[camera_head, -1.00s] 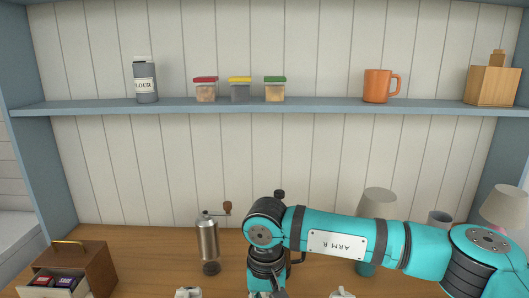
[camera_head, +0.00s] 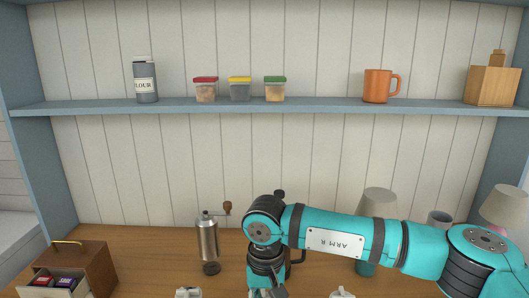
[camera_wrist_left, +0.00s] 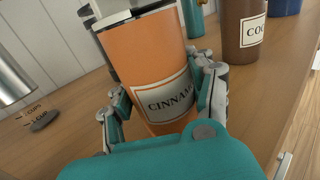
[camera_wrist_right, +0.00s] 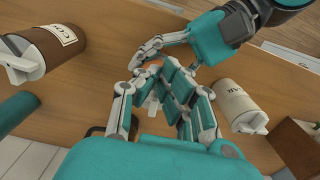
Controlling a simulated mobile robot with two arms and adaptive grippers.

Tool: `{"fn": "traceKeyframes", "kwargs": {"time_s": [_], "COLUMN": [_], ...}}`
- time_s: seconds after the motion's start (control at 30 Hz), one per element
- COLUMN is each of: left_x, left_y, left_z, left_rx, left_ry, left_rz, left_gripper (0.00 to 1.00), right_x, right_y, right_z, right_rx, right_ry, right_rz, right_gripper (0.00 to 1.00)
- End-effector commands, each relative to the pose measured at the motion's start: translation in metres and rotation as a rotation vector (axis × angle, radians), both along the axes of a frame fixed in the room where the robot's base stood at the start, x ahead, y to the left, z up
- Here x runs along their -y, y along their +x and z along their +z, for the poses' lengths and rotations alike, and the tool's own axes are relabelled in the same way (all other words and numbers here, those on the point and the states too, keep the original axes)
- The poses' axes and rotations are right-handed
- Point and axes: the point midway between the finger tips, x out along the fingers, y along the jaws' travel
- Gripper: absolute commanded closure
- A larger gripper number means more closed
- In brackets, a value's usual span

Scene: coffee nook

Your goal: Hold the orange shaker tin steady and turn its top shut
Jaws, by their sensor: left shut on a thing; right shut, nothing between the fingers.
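The orange shaker tin (camera_wrist_left: 150,62) stands in the left wrist view, with a label partly reading "CINNA". My left gripper (camera_wrist_left: 160,98) is shut around its body, one finger on each side. Its pale top (camera_wrist_left: 122,14) is cut off by the upper edge of that view. In the right wrist view my right gripper (camera_wrist_right: 176,84) points down with its fingers together, holding nothing. In the head view the tin is hidden behind my right arm.
A brown cocoa canister (camera_wrist_right: 50,52) and a cream canister (camera_wrist_right: 236,103) stand on either side of my right gripper. A metal grinder (camera_head: 208,240) and a wooden box with an open drawer (camera_head: 88,265) are left of my right arm. A lamp (camera_head: 376,203) stands behind it.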

Motion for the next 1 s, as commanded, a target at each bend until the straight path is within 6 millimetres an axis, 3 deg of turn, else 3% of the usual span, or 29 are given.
{"fn": "traceKeyframes", "kwargs": {"time_s": [1.0], "left_x": [0.0002], "left_y": [-0.0004], "left_z": [-0.0009], "left_rx": [-0.002], "left_ry": [0.0], "left_rz": [-0.001], "left_gripper": [0.82], "right_x": [-0.0067], "right_y": [-0.0074], "right_z": [-0.0001], "right_rx": [0.0], "right_ry": [0.0], "right_rz": [0.0], "right_gripper": [1.0]}}
